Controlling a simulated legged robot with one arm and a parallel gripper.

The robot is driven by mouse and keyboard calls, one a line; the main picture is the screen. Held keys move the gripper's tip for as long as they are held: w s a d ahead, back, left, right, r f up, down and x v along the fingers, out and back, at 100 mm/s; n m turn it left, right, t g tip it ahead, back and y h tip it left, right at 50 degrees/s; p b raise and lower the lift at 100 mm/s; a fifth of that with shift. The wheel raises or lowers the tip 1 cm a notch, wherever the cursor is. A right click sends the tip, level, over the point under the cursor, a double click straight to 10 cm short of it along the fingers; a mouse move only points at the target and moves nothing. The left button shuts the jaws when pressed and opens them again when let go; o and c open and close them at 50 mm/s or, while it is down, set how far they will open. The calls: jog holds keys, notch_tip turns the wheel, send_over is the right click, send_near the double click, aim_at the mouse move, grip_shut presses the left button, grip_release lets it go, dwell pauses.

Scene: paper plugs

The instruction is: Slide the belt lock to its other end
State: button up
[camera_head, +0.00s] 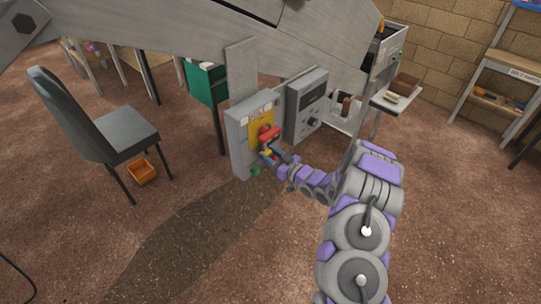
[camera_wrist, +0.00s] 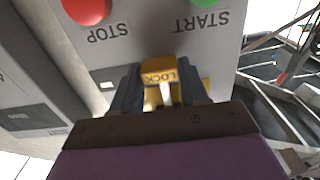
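The belt lock is a yellow piece marked LOCK (camera_wrist: 158,76) on the grey control box, seen upside down in the wrist view. A white upright part shows in front of it. My gripper (camera_wrist: 160,92) has its two dark fingers apart, one on each side of the lock. I cannot tell whether they press on it. In the head view my gripper (camera_head: 272,154) is at the front of the control box (camera_head: 240,142), by its yellow panel (camera_head: 258,124) and a red part (camera_head: 270,134). The lock's lower part is hidden by my gripper.
A red STOP button (camera_wrist: 88,10) and a green START button (camera_wrist: 203,3) are close by the lock. A second grey box with a screen (camera_head: 307,103) stands to the right. A chair (camera_head: 105,130) and an orange bin (camera_head: 142,172) are at left.

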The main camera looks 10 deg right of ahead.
grip_shut()
jog(key=shift+r, duration=0.15)
jog(key=shift+r+p, duration=0.7)
jog(key=shift+r, duration=0.55)
jog(key=shift+o, duration=1.4)
grip_release()
jog(key=shift+r, duration=0.1)
jog(key=shift+o, duration=1.1)
jog(key=shift+s+d, duration=0.1)
